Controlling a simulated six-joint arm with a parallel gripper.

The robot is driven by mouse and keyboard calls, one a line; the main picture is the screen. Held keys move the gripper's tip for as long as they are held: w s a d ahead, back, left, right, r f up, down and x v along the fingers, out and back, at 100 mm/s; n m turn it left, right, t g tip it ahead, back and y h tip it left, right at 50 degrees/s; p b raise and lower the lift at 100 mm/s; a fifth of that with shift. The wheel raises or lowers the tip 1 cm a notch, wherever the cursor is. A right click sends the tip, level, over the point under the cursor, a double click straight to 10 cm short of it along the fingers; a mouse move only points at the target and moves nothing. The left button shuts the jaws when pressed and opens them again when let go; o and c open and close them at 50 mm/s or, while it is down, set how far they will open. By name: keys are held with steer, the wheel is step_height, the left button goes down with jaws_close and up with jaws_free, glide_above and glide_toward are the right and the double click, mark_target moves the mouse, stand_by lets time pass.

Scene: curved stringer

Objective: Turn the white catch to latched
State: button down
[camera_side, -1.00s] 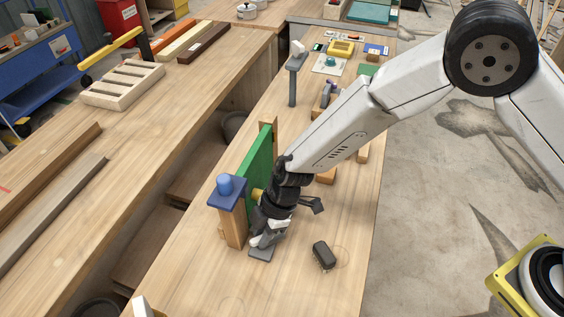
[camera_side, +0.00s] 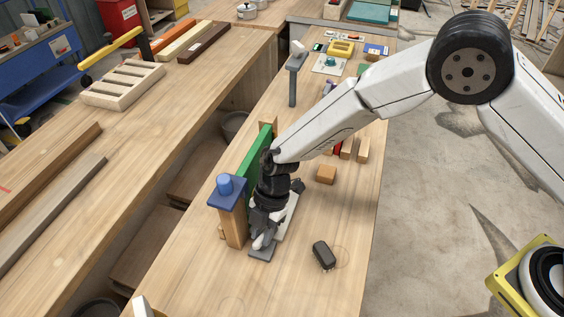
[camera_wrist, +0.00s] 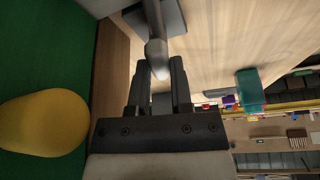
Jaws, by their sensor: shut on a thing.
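The white catch (camera_side: 259,241) is low beside the end of the green panel (camera_side: 257,152), above a grey base (camera_side: 261,254). My gripper (camera_side: 264,236) is down at it and covers much of it in the side view. In the wrist view my gripper (camera_wrist: 160,90) is shut with the pale, rounded end of the catch (camera_wrist: 158,60) between its dark fingers. The grey base (camera_wrist: 170,17) is beyond the fingertips. The exact angle of the catch is hard to tell.
A wooden post with a blue cap (camera_side: 226,187) stands close left of my gripper. A yellow knob (camera_wrist: 42,122) sticks out from the green panel close to my wrist. A dark box (camera_side: 323,254) lies to the right. The bench front is clear.

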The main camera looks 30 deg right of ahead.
steer(key=shift+n+g+h, duration=0.3)
steer(key=shift+n, duration=0.4)
steer(key=c, duration=0.5)
jaws_free()
steer(key=shift+r, duration=0.1)
steer(key=shift+v, duration=3.85)
steer(key=shift+d, duration=0.15)
